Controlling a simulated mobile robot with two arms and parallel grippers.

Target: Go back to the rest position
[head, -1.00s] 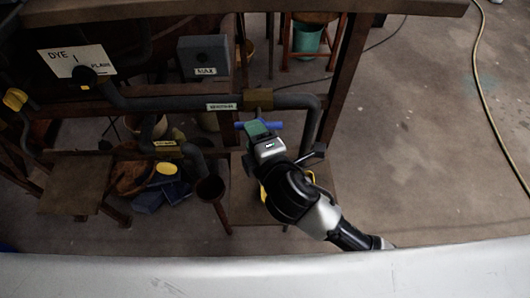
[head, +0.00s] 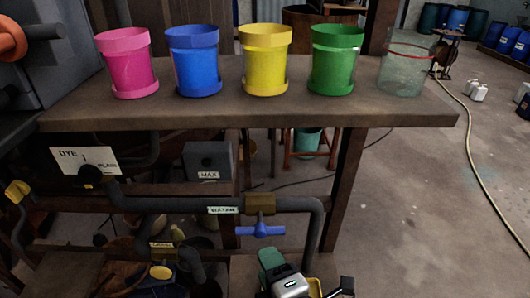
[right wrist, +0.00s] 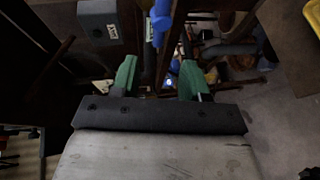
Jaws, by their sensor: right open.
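My right gripper (head: 273,262) shows at the bottom of the head view, below and slightly right of the blue valve handle (head: 260,231). The handle lies crosswise under a brass valve body (head: 260,203) on the grey pipe. In the right wrist view my right gripper's two green fingers (right wrist: 158,76) stand apart with nothing between their tips. The blue handle (right wrist: 160,18) shows beyond them at the top, apart from the fingers. My left gripper is in neither view.
A pink cup (head: 128,65), a blue cup (head: 194,62), a yellow cup (head: 265,62), a green cup (head: 334,60) and a clear cup (head: 404,72) stand on the bench (head: 300,108) above. A DYE/PLAIN panel (head: 72,160) is left. Open floor lies right.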

